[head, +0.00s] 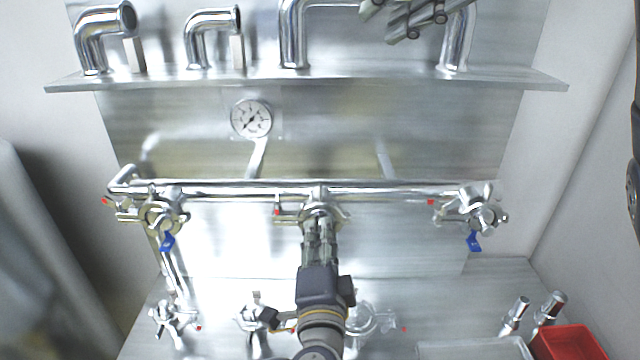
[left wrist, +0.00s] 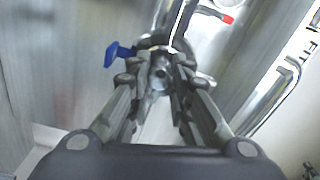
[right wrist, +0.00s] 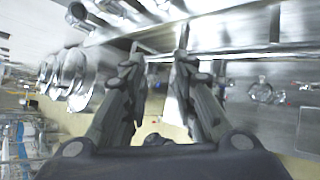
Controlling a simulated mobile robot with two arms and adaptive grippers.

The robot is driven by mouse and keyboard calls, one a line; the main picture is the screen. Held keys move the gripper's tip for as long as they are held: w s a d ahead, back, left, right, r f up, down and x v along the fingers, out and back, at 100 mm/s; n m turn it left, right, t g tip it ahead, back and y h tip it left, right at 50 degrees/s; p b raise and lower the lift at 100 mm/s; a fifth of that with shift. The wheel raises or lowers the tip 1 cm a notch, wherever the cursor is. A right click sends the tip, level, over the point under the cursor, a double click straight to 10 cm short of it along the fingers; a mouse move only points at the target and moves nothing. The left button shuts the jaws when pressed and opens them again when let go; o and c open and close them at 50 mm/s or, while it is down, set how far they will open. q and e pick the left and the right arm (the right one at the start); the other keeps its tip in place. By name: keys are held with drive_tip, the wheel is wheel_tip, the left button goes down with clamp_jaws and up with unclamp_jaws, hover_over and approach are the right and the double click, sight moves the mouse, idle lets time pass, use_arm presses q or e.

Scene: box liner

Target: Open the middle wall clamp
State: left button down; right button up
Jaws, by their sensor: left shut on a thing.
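The middle wall clamp (head: 338,212) is a shiny metal clamp on the horizontal pipe, with a red-tipped part (head: 278,212) at its left. My left gripper (head: 319,228) reaches up to it from below and is shut on its front part, which the fingers largely hide. In the left wrist view the fingers (left wrist: 156,65) close around a metal piece (left wrist: 160,72), beside a blue lever (left wrist: 118,53). My right gripper (head: 405,20) is at the top of the head view, away from the clamp. Its fingers (right wrist: 160,62) are apart and empty in the right wrist view.
Similar clamps sit at the left (head: 162,215) and right (head: 482,214) of the pipe. A gauge (head: 251,118) is above. A shelf (head: 300,75) holds pipe elbows (head: 104,32). A red bin (head: 565,344) stands at lower right.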

drive_tip(key=w+a+f+g+h, duration=0.1)
drive_tip(key=a+f+g+h, duration=0.15)
drive_tip(key=a+f, duration=0.45)
drive_tip(key=h, duration=0.6)
approach(320, 185)
drive_tip(key=shift+g, duration=0.35)
drive_tip(key=x, duration=1)
drive_tip(key=shift+w+r, duration=0.1)
drive_tip(key=shift+w, duration=0.15)
drive_tip(key=shift+c, duration=0.6)
clamp_jaws()
